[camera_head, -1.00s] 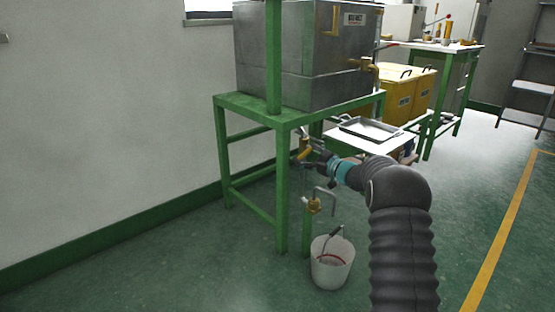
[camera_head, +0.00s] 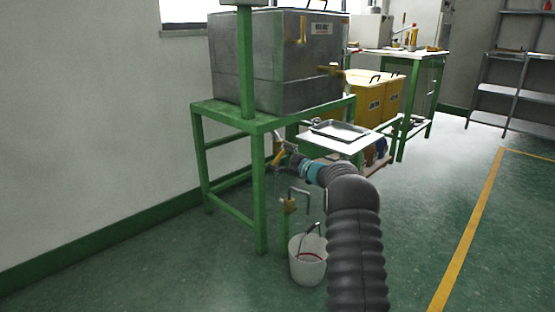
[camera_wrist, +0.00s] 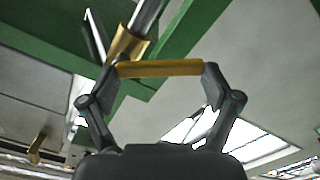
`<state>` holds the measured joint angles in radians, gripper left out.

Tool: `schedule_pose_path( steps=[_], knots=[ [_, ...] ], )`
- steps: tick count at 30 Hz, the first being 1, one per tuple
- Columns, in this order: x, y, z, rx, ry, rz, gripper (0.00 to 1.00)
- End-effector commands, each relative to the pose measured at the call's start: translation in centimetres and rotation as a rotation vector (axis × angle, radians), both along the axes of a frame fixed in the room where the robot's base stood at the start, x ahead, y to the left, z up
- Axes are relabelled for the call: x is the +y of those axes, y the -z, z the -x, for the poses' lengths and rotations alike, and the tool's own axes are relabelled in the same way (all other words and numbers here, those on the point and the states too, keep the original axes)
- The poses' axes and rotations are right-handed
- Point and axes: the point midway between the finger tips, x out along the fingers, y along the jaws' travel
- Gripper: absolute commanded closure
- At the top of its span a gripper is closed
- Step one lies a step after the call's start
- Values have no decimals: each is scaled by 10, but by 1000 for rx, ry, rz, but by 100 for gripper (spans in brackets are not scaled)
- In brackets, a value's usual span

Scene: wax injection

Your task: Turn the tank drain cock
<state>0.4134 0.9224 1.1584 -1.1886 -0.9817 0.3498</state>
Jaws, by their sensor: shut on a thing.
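The tank drain cock has a brass body (camera_wrist: 127,45) on a metal pipe and a yellow lever (camera_wrist: 160,68) in the wrist view. My gripper (camera_wrist: 160,70) is shut on the lever, with one finger at each end of it. The lever lies roughly level across that view. In the head view the lever (camera_head: 278,158) is small and slanted, below the metal tank (camera_head: 280,62) and its green stand (camera_head: 262,122). My gripper (camera_head: 288,154) is at the lever there, partly hidden by my wrist.
A grey tray (camera_head: 340,130) lies on a white surface right of the stand. Yellow boxes (camera_head: 375,95) stand behind. The floor at right is clear.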

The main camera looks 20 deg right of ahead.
Motion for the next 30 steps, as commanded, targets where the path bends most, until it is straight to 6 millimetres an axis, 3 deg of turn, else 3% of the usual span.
schedule_pose_path(
  steps=[1,2,3,17,30],
  knots=[
    [3,-3,-1,-5,-3,1,74],
    [3,-4,-1,-5,-3,1,9],
    [3,-3,-1,-5,-3,1,0],
    [-7,-1,9,0,4,0,0],
    [-40,-2,81,-2,0,-1,0]
  ],
)
